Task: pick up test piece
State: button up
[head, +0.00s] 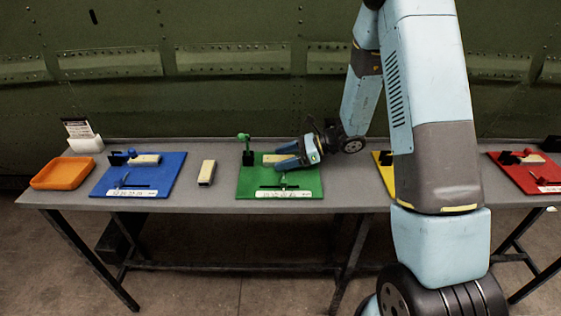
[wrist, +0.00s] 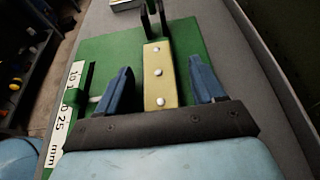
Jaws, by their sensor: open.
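A tan test piece (wrist: 159,75) with several round silver studs lies on the green board. In the wrist view it sits between the two blue fingers of my gripper (wrist: 163,88). The fingers are open, with a gap on each side of the piece. In the head view my gripper (head: 288,154) is low over the green board (head: 247,188), and the test piece (head: 272,158) is partly hidden by it. A black upright fork (wrist: 153,20) stands at the far end of the piece.
On the grey table (head: 222,150) are a blue board (head: 105,184) with a similar piece, a loose tan block (head: 207,172) and an orange tray (head: 62,173). A yellow board (head: 385,172), partly behind my arm, and a red board (head: 513,174) are to the right. The riveted green fuselage (head: 220,100) stands behind.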

jog(key=shift+c, duration=0.5)
jog(key=c, duration=1)
jog(key=shift+r, duration=0.1)
